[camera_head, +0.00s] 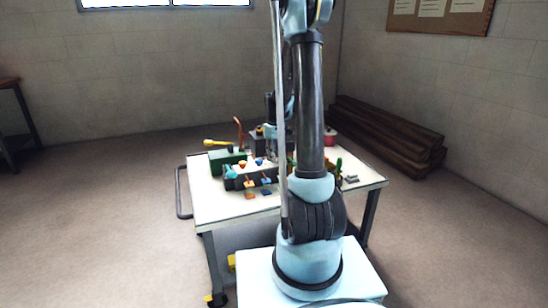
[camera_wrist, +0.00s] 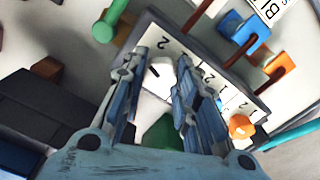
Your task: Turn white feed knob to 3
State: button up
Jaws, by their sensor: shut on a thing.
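The white feed knob (camera_wrist: 162,68) is between the two fingers of my gripper (camera_wrist: 161,60) in the wrist view, near the fingertips. My gripper is shut on it. The knob stands on a pale dial plate (camera_wrist: 182,45) with a dark frame. A digit 2 shows on the plate just beyond the knob. The fingers cover part of the dial, so I cannot tell which number the knob points to.
An orange knob (camera_wrist: 240,127) stands on the same panel, beside more digits. Blue (camera_wrist: 245,32) and orange-brown (camera_wrist: 279,68) levers are near its edge. A green-headed post (camera_wrist: 105,30) is close to the left finger. The white-topped cart (camera_head: 215,205) has clear space at its front left.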

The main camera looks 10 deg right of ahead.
jog(key=shift+w+n, duration=0.1)
jog(key=shift+n, duration=1.9)
jog(key=o, duration=1.1)
notch_tip(320, 180, up, 12)
jog(key=shift+f, duration=0.1)
